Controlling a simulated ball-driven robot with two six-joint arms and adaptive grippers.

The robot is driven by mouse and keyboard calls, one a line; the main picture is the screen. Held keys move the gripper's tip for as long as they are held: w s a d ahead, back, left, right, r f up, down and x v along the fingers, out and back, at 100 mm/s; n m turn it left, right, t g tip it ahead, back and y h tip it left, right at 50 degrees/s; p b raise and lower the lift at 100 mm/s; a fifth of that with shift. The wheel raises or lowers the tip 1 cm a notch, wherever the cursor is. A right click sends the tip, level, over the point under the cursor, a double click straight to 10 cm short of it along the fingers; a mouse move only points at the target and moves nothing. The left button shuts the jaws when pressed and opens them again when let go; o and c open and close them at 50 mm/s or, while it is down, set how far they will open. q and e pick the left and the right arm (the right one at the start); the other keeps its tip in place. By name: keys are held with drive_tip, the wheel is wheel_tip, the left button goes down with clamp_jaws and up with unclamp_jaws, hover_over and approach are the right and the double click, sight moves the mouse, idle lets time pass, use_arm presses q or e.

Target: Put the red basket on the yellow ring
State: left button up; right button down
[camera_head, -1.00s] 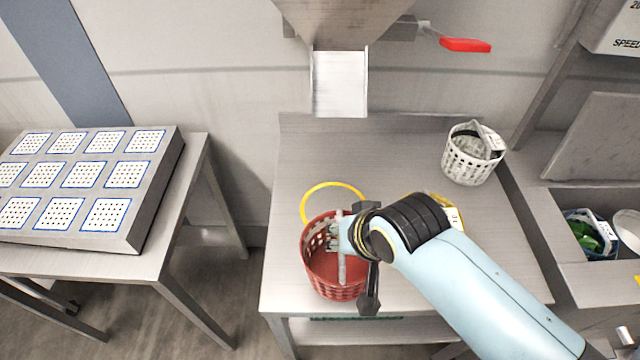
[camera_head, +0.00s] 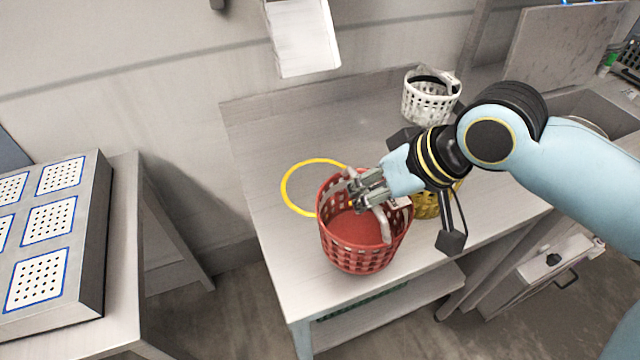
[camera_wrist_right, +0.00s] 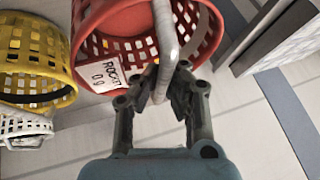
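The red basket (camera_head: 362,246) is near the table's front edge, with its grey handle up. My right gripper (camera_head: 362,192) is at the handle. In the right wrist view, the fingers (camera_wrist_right: 165,88) are closed around the handle of the red basket (camera_wrist_right: 118,20), which carries a white label reading ROCKET 0 g. Whether the basket's bottom touches the table cannot be told. The yellow ring (camera_head: 285,187) lies flat on the table, behind and left of the basket; the basket hides part of it in the head view. My left gripper is not in view.
A yellow basket (camera_head: 430,206) stands right of the red one, partly hidden by my right arm. A white basket (camera_head: 430,103) stands at the back right. A grey block with white perforated squares (camera_head: 85,270) is on the left table.

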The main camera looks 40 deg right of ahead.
sight(357, 176)
drive_tip(key=w, duration=0.1)
drive_tip(key=w+d, duration=0.1)
drive_tip(key=w, duration=0.1)
use_arm(q)
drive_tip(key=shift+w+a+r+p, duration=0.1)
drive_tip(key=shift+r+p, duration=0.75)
drive_tip(key=shift+p, duration=0.05)
use_arm(e)
drive_tip(key=w+d+f, duration=0.1)
drive_tip(key=w+f, duration=0.1)
drive_tip(key=w, duration=0.5)
drive_tip(key=w+d+f, duration=0.1)
drive_tip(key=w+d, duration=0.1)
drive_tip(key=w, duration=0.5)
drive_tip(key=shift+w+f, duration=0.2)
drive_tip(key=shift+f, duration=0.2)
drive_tip(key=c, duration=2)
unclamp_jaws()
drive_tip(key=shift+d, duration=0.1)
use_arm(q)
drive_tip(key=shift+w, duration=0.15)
use_arm(e)
drive_tip(key=o, duration=0.5)
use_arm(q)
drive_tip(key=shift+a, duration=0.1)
use_arm(e)
drive_tip(key=shift+s+r, duration=0.1)
